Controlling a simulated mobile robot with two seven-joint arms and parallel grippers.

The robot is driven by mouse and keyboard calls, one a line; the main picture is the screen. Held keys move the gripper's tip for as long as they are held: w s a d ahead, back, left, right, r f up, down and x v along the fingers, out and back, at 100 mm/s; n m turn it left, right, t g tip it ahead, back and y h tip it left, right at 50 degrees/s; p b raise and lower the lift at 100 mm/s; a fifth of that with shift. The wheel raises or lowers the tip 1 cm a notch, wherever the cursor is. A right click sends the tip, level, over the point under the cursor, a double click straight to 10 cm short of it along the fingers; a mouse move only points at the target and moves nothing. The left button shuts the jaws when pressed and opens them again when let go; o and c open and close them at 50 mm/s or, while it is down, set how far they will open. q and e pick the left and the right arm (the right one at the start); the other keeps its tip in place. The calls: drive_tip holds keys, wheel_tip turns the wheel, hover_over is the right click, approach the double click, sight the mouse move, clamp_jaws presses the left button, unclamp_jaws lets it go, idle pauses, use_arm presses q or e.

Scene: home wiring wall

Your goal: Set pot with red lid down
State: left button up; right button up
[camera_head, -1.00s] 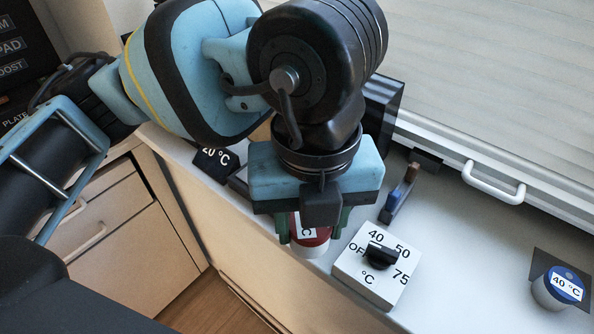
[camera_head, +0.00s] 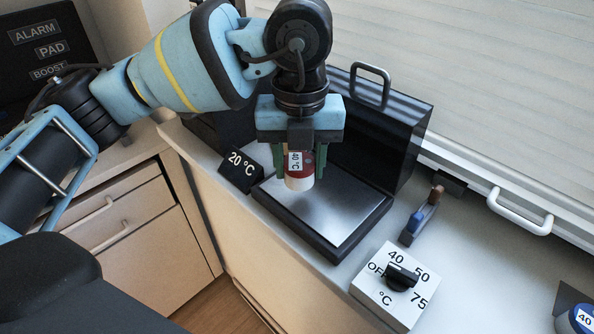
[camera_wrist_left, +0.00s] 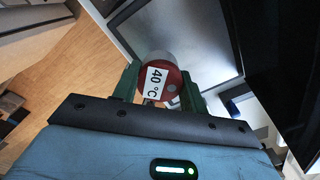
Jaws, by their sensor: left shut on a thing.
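The pot with the red lid (camera_head: 300,179) has a white body and a "40 °C" label. It also shows in the left wrist view (camera_wrist_left: 161,82), with its lid toward the camera. My left gripper (camera_head: 300,166) is shut on it, with the green fingers on either side. The pot is over the metal plate (camera_head: 343,218) of a black-framed unit. I cannot tell whether its base touches the plate. In the left wrist view my left gripper (camera_wrist_left: 160,88) shows around the lid. My right gripper is not in view.
A "20 °C" sign (camera_head: 241,171) stands left of the plate. A black box with a handle (camera_head: 385,130) rises behind it.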

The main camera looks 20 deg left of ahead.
sight(297, 176)
use_arm(q)
drive_tip(key=shift+w+a, duration=0.2)
drive_tip(key=shift+w, duration=0.05)
drive_tip(key=f, duration=0.3)
drive_tip(key=shift+w+a, duration=0.25)
drive_tip(key=shift+f, duration=0.3)
drive_tip(key=shift+f, duration=0.15)
drive_tip(key=o, duration=1)
wheel_tip(297, 176, up, 12)
drive_tip(key=shift+r+p, duration=0.15)
drive_tip(key=shift+p, duration=0.2)
